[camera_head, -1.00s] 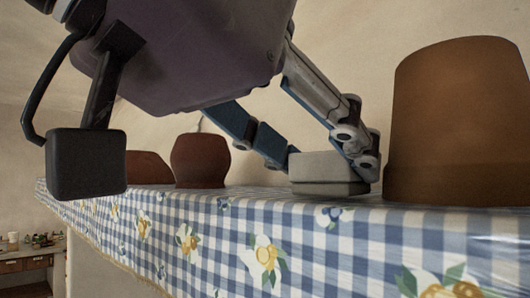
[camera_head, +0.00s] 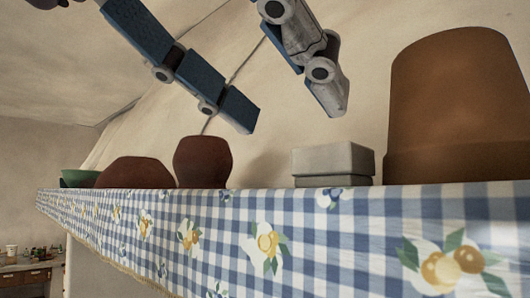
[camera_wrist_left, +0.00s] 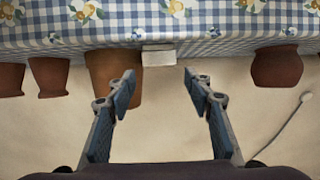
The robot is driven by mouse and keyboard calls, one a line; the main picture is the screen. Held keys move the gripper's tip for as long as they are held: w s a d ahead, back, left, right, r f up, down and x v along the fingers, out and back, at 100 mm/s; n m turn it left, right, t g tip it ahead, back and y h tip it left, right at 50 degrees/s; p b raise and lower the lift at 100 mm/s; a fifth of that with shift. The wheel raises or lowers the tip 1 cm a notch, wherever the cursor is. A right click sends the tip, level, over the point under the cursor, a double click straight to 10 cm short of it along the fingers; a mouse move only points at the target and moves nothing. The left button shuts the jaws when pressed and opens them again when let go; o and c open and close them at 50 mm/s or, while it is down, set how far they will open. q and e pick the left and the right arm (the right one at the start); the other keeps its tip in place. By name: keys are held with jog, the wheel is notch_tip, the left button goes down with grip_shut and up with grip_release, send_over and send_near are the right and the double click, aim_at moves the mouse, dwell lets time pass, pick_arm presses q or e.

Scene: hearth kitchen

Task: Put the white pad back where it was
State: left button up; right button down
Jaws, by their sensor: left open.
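The white pad (camera_head: 333,163), a pale grey-white block with a step around its side, lies flat on the checked cloth in the head view. It sits between a dark red pot (camera_head: 202,162) and a large terracotta pot (camera_head: 455,105). My left gripper (camera_head: 286,106) is open and empty above it, its two fingers spread apart and clear of the pad. In the left wrist view the pad (camera_wrist_left: 158,56) shows at the cloth's edge, beyond and between the open fingertips (camera_wrist_left: 159,82). My right gripper is not in view.
The blue-and-white cloth (camera_head: 330,225) covers a long shelf against a pale wall. A low dark red pot (camera_head: 136,173) and a green bowl (camera_head: 77,178) stand farther left. The left wrist view shows another pot (camera_wrist_left: 277,66) to the right. Cloth is bare just left of the pad.

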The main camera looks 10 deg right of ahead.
pick_arm(q)
jog(key=v, duration=0.4)
jog(key=shift+s+a+r+b, duration=0.1)
jog(key=shift+s+b, duration=0.05)
jog(key=shift+b, duration=0.25)
